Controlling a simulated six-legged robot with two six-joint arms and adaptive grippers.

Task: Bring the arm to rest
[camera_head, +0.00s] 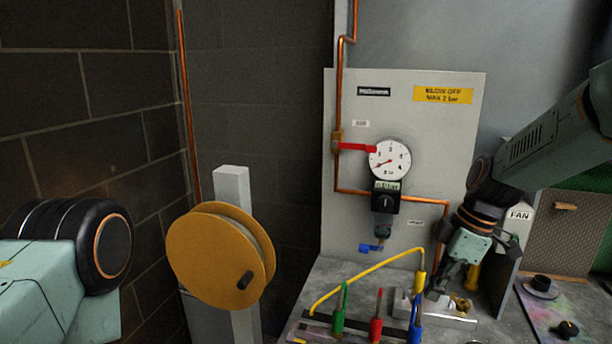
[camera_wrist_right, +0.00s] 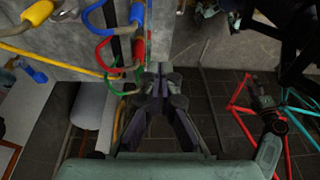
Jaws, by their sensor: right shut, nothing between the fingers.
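My right gripper (camera_head: 441,284) hangs at the right of the head view, pointing down in front of the grey bench. Its fingers are together with nothing between them. In the right wrist view the shut fingers (camera_wrist_right: 160,78) point toward the bench edge, close to the coloured hooks; I cannot tell whether they touch anything. My left arm shows at the lower left of the head view, but its gripper is outside the picture.
A grey panel (camera_head: 455,130) holds a pressure gauge (camera_head: 389,159) and a red-handled valve (camera_head: 355,147). A yellow reel (camera_head: 210,258) stands left. Red and teal frames (camera_wrist_right: 240,122) lie below.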

